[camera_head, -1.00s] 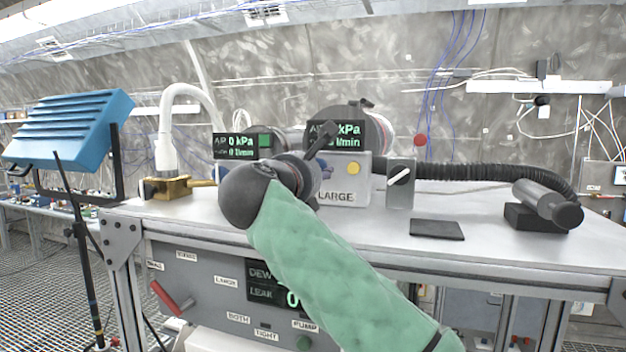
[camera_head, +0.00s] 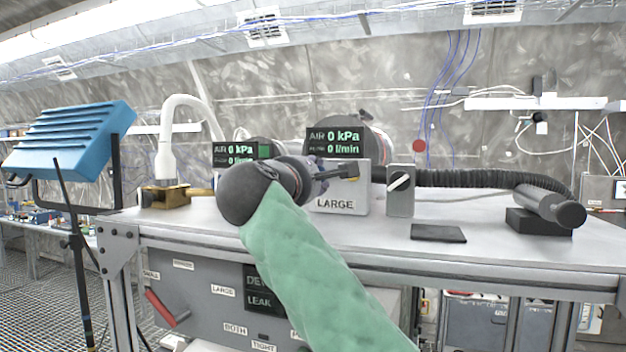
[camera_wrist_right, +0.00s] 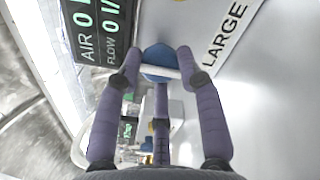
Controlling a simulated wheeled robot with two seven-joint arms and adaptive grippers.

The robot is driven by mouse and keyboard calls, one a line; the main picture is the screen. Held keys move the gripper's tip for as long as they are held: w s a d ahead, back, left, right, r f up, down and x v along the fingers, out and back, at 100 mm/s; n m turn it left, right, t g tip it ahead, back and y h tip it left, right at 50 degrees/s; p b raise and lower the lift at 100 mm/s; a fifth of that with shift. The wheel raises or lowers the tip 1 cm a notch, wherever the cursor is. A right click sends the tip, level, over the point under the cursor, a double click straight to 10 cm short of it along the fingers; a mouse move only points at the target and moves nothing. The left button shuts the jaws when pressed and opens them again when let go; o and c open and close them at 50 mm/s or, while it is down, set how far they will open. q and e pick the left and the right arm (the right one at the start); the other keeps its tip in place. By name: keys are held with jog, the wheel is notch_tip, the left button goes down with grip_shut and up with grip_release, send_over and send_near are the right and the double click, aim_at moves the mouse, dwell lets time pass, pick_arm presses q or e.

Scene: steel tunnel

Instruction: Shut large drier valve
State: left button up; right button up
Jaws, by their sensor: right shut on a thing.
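The grey box labelled LARGE (camera_head: 342,203) stands on the bench under a display (camera_head: 334,142) reading AIR 0 kPa and 0 l/min. The valve knob, blue with a white bar (camera_wrist_right: 158,70), shows on the box in the right wrist view. There its bar lies between the fingertips of my right gripper (camera_wrist_right: 161,75), steeply across the line of the label's text. The gripper is shut on it. In the head view my right gripper (camera_head: 325,178) is at the box front, and my wrist and fingers hide the knob. My left gripper is not in view.
A small grey switch box (camera_head: 400,205) stands just right of the valve. A black corrugated hose (camera_head: 470,178) runs behind it to a grey cylinder (camera_head: 548,205). A black pad (camera_head: 438,233) lies on the bench. A brass fitting (camera_head: 165,196) stands left. A red lever (camera_head: 160,308) is below.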

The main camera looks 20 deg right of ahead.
jog(key=shift+w+a+f, duration=0.2)
jog(key=shift+f, duration=0.2)
jog(key=o, duration=1)
jog(key=shift+o, duration=0.7)
jog(key=shift+r, duration=0.1)
jog(key=shift+s+d+r, duration=0.1)
jog(key=v, duration=1.2)
